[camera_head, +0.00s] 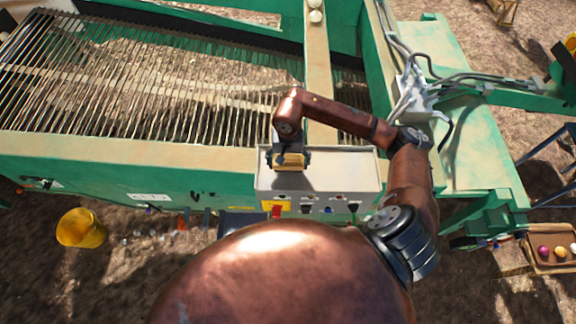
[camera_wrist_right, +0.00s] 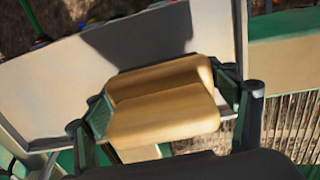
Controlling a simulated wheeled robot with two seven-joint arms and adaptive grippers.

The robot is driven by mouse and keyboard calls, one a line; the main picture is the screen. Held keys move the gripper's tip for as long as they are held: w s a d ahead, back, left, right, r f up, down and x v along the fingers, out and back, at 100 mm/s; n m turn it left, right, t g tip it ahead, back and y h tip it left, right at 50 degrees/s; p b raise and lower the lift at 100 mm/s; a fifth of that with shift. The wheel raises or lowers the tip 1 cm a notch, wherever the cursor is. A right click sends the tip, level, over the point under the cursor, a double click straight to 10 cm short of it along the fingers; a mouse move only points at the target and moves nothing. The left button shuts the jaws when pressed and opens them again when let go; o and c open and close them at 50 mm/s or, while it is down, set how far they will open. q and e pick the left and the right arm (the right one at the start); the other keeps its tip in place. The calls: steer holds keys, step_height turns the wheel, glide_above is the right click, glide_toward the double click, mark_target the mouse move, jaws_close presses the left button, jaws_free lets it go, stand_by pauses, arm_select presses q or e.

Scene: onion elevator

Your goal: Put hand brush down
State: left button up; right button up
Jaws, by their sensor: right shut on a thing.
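The hand brush shows its tan wooden body in the right wrist view (camera_wrist_right: 165,115), held between my two finger pads. It also shows as a small tan block in the head view (camera_head: 290,167). My right gripper (camera_head: 289,158) is shut on it, over the left end of the grey control box (camera_head: 340,172). The bristles are hidden, and I cannot tell whether the brush touches the box top. My left gripper is in neither view.
The box front carries a yellow panel with a red switch (camera_head: 276,210) and several knobs. Green machine frame (camera_head: 130,165) and a slatted rod conveyor (camera_head: 130,80) lie behind and left. A yellow bucket (camera_head: 82,229) stands on the ground. A crate with onions (camera_head: 553,265) is at right.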

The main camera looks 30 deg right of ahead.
mark_target(288, 168)
step_height(288, 168, down, 2)
steer(key=shift+f+p, duration=0.1)
steer(key=shift+p, duration=0.6)
steer(key=shift+f, duration=0.45)
steer(key=o, duration=0.7)
steer(key=shift+b, duration=0.3)
steer(key=o, duration=0.5)
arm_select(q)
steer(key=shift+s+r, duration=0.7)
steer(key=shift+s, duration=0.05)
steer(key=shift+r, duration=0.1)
